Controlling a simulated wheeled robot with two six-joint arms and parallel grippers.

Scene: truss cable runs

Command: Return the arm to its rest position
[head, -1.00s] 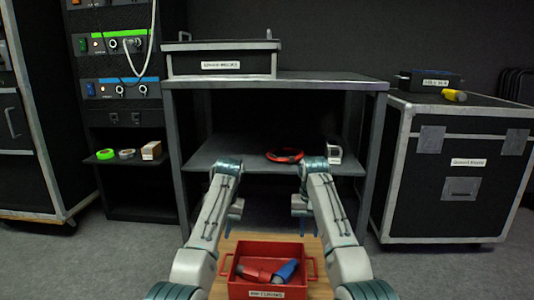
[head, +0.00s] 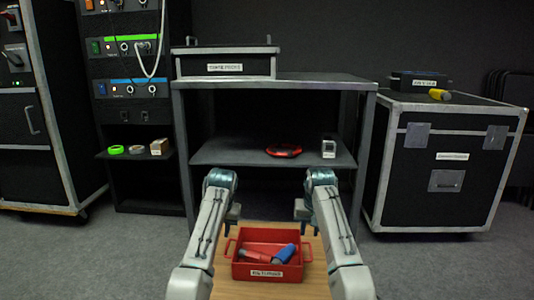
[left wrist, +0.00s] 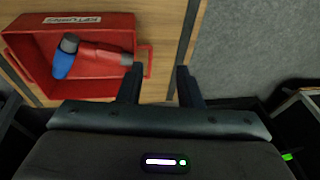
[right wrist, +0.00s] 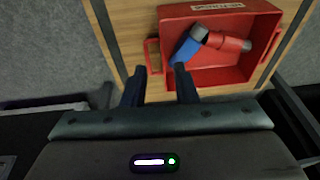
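My left gripper (head: 233,213) is held forward and low, at the left of the red bin (head: 267,271) in the head view. In the left wrist view my left gripper (left wrist: 160,75) has its two fingers apart with nothing between them. My right gripper (head: 302,212) mirrors it on the right. In the right wrist view my right gripper (right wrist: 160,72) also has its fingers apart and is empty. Both arms reach forward, roughly parallel, above the wooden deck (head: 225,285). The bin holds a blue-ended connector (head: 284,254) and a red one (head: 254,257).
A dark shelf unit (head: 280,84) stands ahead, with a red cable coil (head: 284,151) and a small pale device (head: 328,148) on its middle shelf. A black case (head: 440,165) is at right, a rack (head: 125,60) at left. Grey floor lies open on both sides.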

